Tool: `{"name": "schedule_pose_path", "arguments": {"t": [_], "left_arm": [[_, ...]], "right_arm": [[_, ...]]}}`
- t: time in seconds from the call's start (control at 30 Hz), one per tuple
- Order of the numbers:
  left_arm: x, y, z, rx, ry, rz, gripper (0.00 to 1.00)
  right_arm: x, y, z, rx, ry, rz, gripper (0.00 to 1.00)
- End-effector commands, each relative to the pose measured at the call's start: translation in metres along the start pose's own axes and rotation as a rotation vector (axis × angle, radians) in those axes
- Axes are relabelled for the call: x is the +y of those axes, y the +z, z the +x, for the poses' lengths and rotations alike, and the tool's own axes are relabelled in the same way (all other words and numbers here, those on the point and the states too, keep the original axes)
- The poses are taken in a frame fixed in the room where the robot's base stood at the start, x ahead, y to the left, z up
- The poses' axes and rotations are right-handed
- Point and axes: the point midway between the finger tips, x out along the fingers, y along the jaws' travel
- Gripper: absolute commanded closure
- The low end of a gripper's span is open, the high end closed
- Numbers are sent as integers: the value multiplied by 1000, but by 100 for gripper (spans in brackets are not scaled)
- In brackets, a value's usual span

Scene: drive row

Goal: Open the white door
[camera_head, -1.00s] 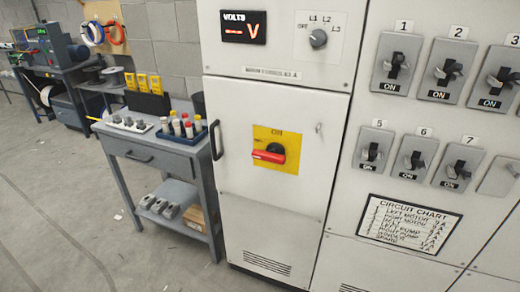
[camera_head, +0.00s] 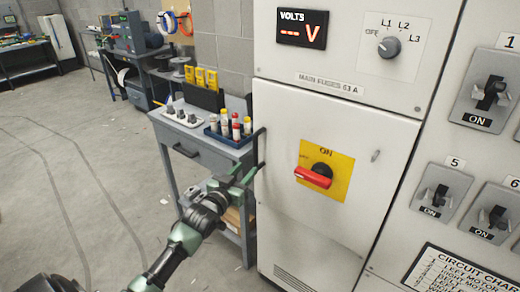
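The white door (camera_head: 300,220) is the cabinet's tall lower panel and looks closed. Its dark vertical handle (camera_head: 262,143) is on the left edge. A yellow plate (camera_head: 343,178) with a red rotary switch lever (camera_head: 314,177) is on the door, marked ON at the top. My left gripper (camera_head: 247,172) is open, its green fingers apart, close to the lower part of the handle. I cannot tell whether it touches the handle; the handle's lower end is partly hidden by the fingers. My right gripper is not in view.
A grey workbench (camera_head: 195,150) with a drawer stands left of the cabinet, behind my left arm. Breaker switches (camera_head: 491,93) are at the right. The floor at left is clear.

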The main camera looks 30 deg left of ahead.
Motion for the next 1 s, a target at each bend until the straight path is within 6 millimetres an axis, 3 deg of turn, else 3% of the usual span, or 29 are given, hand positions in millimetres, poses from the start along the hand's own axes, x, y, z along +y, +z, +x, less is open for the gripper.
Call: {"name": "schedule_pose_path", "arguments": {"t": [0.07,0.17,0.6,1.0], "left_arm": [[0,-19,1,34,4,-1,62],[0,-28,7,48,6,-3,62],[0,-28,69,43,5,-3,62],[0,-28,78,43,5,-2,62]], "right_arm": [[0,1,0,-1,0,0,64],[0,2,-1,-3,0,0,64],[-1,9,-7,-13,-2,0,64],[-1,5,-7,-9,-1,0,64]]}}
